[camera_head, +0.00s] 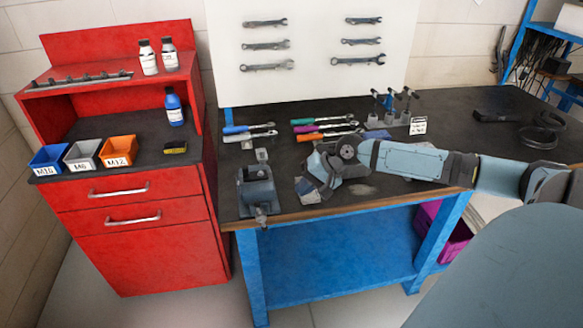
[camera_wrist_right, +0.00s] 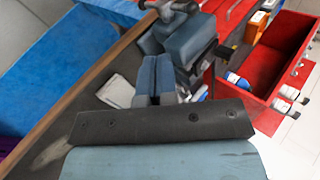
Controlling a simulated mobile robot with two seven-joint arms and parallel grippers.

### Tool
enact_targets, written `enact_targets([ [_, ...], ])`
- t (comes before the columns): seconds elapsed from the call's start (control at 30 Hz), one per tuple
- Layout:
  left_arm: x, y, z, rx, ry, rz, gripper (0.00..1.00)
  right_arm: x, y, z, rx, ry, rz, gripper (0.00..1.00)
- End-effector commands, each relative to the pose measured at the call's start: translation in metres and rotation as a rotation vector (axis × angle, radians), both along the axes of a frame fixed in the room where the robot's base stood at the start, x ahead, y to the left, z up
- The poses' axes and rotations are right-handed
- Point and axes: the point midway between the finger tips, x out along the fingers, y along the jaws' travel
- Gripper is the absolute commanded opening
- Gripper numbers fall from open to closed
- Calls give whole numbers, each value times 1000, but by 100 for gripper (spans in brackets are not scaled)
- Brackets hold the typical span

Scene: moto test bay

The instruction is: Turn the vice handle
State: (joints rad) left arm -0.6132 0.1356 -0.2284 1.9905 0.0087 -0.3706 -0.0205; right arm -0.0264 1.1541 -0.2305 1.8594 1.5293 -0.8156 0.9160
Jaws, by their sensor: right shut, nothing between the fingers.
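The grey vice (camera_head: 257,192) stands at the front left corner of the dark workbench. Its handle (camera_head: 261,217) is at its front, by the bench edge. My right gripper (camera_head: 318,170) is just right of the vice, apart from it, low over the bench. In the right wrist view its blue-grey fingers (camera_wrist_right: 154,75) are together with nothing between them. The vice (camera_wrist_right: 190,42) is just beyond the fingertips there, and its handle (camera_wrist_right: 165,8) shows at the top. My left gripper is in neither view.
A grey-white flat item (camera_head: 307,191) lies on the bench by my right gripper. Screwdrivers (camera_head: 325,126) and a small tool stand (camera_head: 395,110) are behind. The red cabinet (camera_head: 130,240) stands left of the bench, carrying bins and bottles.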

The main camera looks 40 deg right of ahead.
Motion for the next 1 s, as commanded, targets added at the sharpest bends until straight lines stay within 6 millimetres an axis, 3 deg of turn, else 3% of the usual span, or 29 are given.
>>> enact_targets([
  [0.37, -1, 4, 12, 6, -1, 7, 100, 39, 42, -56, 2, -4, 1, 0],
  [0.6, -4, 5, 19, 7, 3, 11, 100, 60, 65, -61, 0, -4, 2, 0],
  [1.0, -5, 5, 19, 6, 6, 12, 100, 65, 70, -64, -2, -4, 2, 0],
])
